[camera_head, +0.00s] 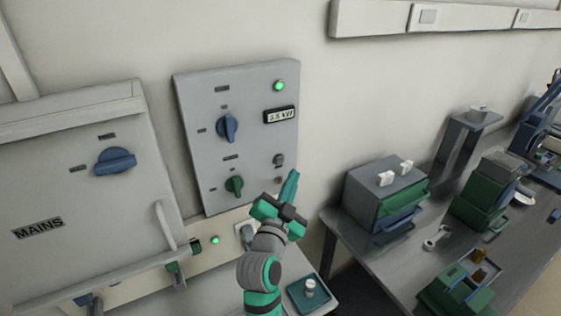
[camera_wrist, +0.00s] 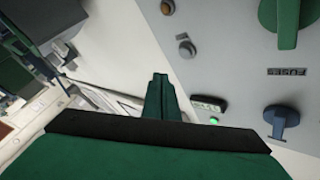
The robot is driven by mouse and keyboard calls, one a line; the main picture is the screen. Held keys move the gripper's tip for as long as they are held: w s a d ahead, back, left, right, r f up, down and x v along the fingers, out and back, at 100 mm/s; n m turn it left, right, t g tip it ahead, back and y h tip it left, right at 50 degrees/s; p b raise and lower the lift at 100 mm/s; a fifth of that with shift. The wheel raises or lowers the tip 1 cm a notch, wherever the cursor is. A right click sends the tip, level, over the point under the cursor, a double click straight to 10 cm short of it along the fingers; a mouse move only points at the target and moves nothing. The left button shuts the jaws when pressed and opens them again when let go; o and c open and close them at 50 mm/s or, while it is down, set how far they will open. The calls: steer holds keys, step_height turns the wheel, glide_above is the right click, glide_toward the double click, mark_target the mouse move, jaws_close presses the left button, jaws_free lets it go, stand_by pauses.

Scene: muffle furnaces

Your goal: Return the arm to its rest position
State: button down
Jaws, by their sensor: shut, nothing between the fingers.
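My gripper (camera_head: 290,187) is at the end of my raised arm, in front of the lower right part of a grey control panel (camera_head: 205,90) on the wall. Its green fingers are closed together and hold nothing; they also show in the wrist view (camera_wrist: 161,95). The panel has a blue rotary knob (camera_head: 228,127), a green rotary knob (camera_head: 235,186), a lit green lamp (camera_head: 280,85) and a display reading about 3.5 kW (camera_head: 281,115). In the head view the fingertips appear close to the panel's right edge; whether they touch it I cannot tell.
A MAINS box (camera_head: 70,190) with a blue handle (camera_head: 115,161) is on the left. A grey bench (camera_head: 365,262) on the right carries a small furnace (camera_head: 370,190) and green equipment (camera_head: 480,205).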

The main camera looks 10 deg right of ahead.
steer(key=shift+s+d, duration=0.1)
steer(key=shift+s, duration=0.3)
steer(key=s+a+f+n+y, duration=0.35)
steer(key=s+a+f, duration=0.25)
steer(key=s+f, duration=0.45)
steer(key=s+a+f+n+y, duration=0.4)
steer(key=s+f, duration=0.4)
steer(key=f, duration=0.6)
steer(key=s+a+f+n+g, duration=0.1)
steer(key=s+a+n, duration=0.1)
steer(key=s, duration=1.1)
steer(key=s+a+f+n+g+y, duration=0.1)
steer(key=s+a+n, duration=0.1)
steer(key=s, duration=1.2)
steer(key=shift+s+f+n, duration=0.2)
steer(key=shift+f+n, duration=0.2)
steer(key=shift+n, duration=0.25)
